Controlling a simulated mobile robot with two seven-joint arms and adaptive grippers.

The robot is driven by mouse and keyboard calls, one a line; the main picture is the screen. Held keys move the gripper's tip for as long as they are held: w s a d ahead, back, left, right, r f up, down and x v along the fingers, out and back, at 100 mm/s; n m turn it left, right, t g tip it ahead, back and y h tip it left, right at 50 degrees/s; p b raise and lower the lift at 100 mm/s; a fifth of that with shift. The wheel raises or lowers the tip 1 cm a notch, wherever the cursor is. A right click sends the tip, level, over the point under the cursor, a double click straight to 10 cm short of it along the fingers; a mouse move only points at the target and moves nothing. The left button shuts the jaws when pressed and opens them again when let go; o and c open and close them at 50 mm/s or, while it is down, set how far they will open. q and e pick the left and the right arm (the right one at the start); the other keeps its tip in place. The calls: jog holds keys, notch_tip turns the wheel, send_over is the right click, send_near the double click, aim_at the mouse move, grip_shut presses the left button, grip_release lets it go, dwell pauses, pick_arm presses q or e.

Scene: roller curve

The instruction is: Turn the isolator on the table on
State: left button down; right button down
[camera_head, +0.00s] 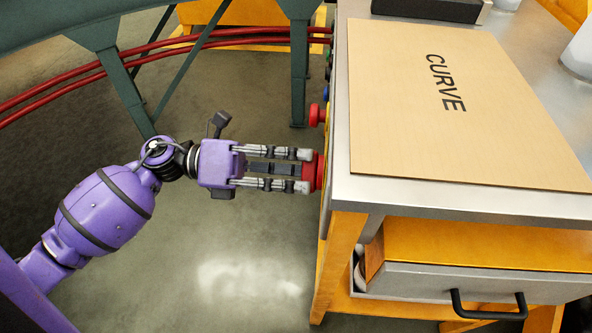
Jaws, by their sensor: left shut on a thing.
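The isolator (320,172) is a red knob on the left side of the table (420,197), close to its near left corner. My left gripper (306,170) reaches it from the left and is shut on it, with one finger on its far side and one on its near side. The gripper hides part of the knob, so I cannot tell how far it is turned. My right gripper is not in view.
A red button (316,114) sits farther back on the same table side. A board marked CURVE (500,120) lies on the table. Below is a drawer with a black handle (488,305). Red rails (240,42) and green supports (299,80) stand behind.

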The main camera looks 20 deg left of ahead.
pick_arm(q)
jog(key=shift+m+b, duration=3.4)
jog(key=shift+m, duration=1.8)
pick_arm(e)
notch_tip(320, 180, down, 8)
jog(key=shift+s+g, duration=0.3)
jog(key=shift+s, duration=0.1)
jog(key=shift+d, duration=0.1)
pick_arm(q)
jog(key=c, duration=1.7)
grip_release()
jog(key=v, duration=1.2)
